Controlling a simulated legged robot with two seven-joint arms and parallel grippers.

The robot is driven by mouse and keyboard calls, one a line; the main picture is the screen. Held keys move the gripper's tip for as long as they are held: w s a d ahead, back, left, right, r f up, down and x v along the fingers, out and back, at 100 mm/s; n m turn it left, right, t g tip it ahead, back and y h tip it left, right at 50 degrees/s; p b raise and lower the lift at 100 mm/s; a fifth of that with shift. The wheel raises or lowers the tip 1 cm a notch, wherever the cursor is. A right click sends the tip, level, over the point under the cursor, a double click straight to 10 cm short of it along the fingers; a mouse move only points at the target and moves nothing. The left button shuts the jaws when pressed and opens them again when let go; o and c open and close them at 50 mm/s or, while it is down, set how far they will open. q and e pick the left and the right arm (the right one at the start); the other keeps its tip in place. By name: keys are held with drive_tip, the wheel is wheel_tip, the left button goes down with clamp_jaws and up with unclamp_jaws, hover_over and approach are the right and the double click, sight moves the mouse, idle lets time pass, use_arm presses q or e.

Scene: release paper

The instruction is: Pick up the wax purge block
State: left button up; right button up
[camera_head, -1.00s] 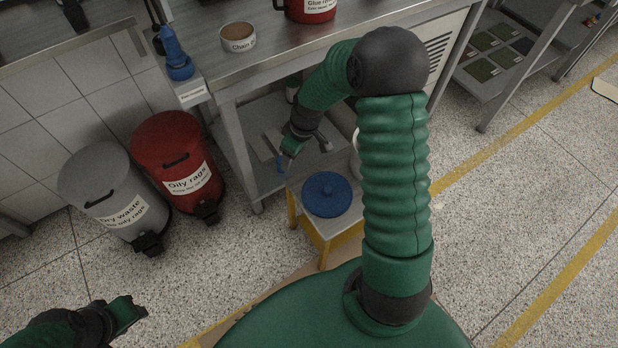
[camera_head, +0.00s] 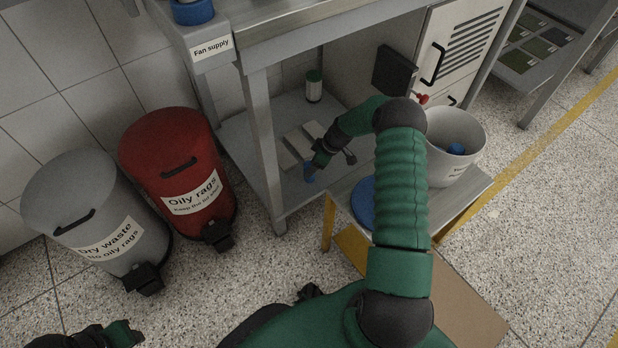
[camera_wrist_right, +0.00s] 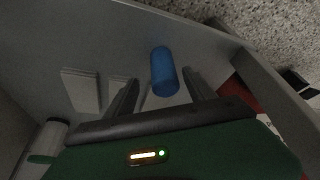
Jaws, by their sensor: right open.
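A short blue rounded block (camera_wrist_right: 163,72) lies on the grey lower shelf, and it also shows in the head view (camera_head: 309,173). Pale flat blocks (camera_wrist_right: 82,91) lie beside it to the left; no label shows which piece is the wax purge block. My right gripper (camera_wrist_right: 162,80) is open, its fingers on either side of the blue block's near end in the right wrist view. Contact cannot be told. In the head view my right gripper (camera_head: 318,164) reaches under the bench, partly hiding the pale blocks (camera_head: 298,146). My left gripper (camera_head: 125,334) is at the lower left, away from the shelf.
The bench leg (camera_head: 264,150) stands close left of my right gripper. A green-capped container (camera_head: 313,88) is farther back on the shelf. A stool (camera_head: 338,212) with a blue lid (camera_head: 364,200) and a white bucket (camera_head: 449,165) stands right. Red (camera_head: 178,165) and grey (camera_head: 85,215) bins stand left.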

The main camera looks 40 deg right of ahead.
drive_tip(key=b+x, duration=0.1)
drive_tip(key=x, duration=0.1)
drive_tip(key=b+x, duration=0.4)
drive_tip(key=shift+a, duration=0.3)
drive_tip(key=shift+w+r, duration=0.1)
drive_tip(key=shift+r, duration=0.1)
drive_tip(key=shift+c, duration=0.3)
clamp_jaws()
